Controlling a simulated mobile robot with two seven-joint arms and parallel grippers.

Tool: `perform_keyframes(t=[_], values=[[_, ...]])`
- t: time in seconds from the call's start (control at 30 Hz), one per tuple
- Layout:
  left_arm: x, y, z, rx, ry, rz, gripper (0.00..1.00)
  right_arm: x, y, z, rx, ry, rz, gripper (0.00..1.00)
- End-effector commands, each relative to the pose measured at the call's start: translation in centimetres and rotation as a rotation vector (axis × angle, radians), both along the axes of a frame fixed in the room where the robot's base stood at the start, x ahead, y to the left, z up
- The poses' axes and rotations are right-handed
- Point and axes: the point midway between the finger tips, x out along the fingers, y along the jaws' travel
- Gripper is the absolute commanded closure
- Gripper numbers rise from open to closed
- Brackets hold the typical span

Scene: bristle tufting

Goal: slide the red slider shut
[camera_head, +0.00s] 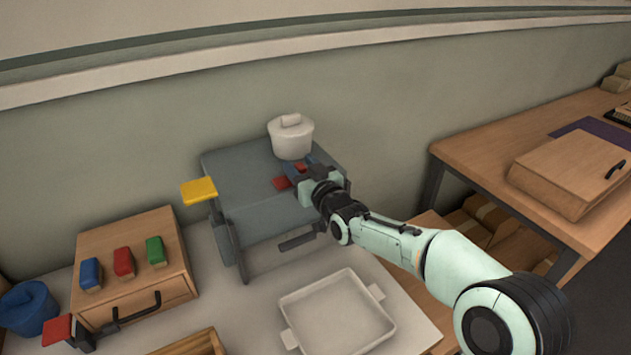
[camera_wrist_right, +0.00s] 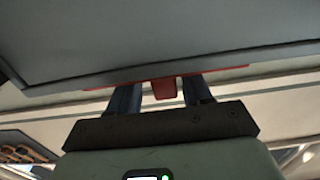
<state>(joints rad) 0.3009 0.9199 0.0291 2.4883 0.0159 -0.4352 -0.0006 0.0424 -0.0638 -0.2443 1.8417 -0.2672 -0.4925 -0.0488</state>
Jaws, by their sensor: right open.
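The red slider (camera_head: 282,183) shows as a small red patch on top of the grey machine (camera_head: 240,180), beside my right gripper (camera_head: 303,172), which partly hides it. In the right wrist view a red strip with a red knob (camera_wrist_right: 164,88) shows at the edge of the grey panel (camera_wrist_right: 150,45). The two blue fingers of my right gripper (camera_wrist_right: 160,97) are open, one on each side of the knob, with a gap on both sides. The slider's full travel is hidden. My left gripper is not in view.
A white lidded pot (camera_head: 291,138) stands on the machine behind the gripper. A yellow flap (camera_head: 199,190) juts out left. A wooden drawer box (camera_head: 150,290) with coloured blocks, a white tray (camera_head: 338,312) and a blue pot (camera_head: 28,308) stand on the table.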

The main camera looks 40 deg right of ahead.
Motion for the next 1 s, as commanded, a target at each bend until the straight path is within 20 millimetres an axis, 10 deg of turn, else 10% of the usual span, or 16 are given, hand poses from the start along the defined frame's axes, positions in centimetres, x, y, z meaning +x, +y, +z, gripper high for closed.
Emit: perform_keyframes(t=[0.5, 1.0], values=[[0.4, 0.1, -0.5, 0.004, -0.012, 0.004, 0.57, -10.3, 2.3, 0.1, 0.000, -0.002, -0.003, 0.51], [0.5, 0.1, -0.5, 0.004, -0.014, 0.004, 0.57, -11.7, 2.7, 0.0, 0.000, -0.001, -0.002, 0.51]])
